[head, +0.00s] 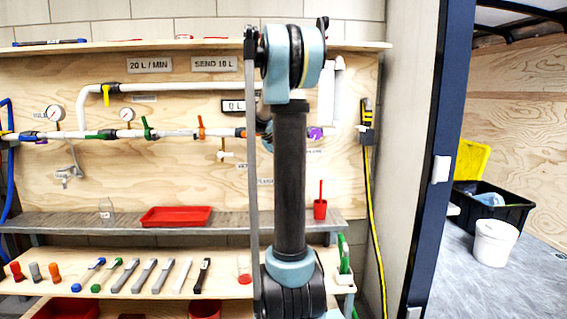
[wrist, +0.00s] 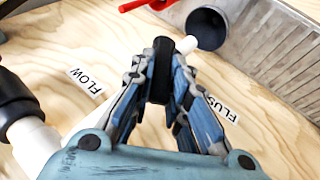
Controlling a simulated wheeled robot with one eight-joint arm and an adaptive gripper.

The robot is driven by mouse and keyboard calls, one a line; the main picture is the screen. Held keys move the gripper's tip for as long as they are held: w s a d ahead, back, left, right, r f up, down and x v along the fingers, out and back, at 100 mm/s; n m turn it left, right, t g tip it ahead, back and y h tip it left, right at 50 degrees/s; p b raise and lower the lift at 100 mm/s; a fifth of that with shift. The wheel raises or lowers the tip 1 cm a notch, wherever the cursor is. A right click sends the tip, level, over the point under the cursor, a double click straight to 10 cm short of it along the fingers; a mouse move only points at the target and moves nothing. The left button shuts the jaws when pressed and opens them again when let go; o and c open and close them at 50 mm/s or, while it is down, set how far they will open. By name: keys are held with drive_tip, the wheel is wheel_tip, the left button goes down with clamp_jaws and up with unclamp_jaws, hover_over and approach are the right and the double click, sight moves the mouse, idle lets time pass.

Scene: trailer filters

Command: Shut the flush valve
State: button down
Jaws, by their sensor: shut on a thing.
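In the wrist view, my gripper (wrist: 163,68) has its blue, jointed fingers closed on either side of a black part (wrist: 161,72), which looks like the flush valve's lever. A label (wrist: 226,108) reading "FLUS", its end hidden by a finger, lies beside the right finger. A white pipe stub (wrist: 183,46) shows just beyond the black part. The fingers hide the valve body, so its angle cannot be told. In the head view, my arm covers this part of the panel and my gripper is hidden.
In the wrist view, a FLOW label (wrist: 86,80), a red handle (wrist: 140,5), a dark round opening (wrist: 207,28) and a grey metal ledge (wrist: 278,50) surround my gripper. In the head view, a red tray (head: 176,216) and a red cup (head: 320,209) stand on the shelf.

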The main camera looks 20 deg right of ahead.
drive_tip(key=c, duration=1.5)
unclamp_jaws()
drive_tip(key=shift+c, duration=0.2)
drive_tip(key=shift+a, duration=0.1)
drive_tip(key=v, duration=1.1)
drive_tip(key=shift+s+a+r, duration=0.15)
drive_tip(key=shift+a+r, duration=0.1)
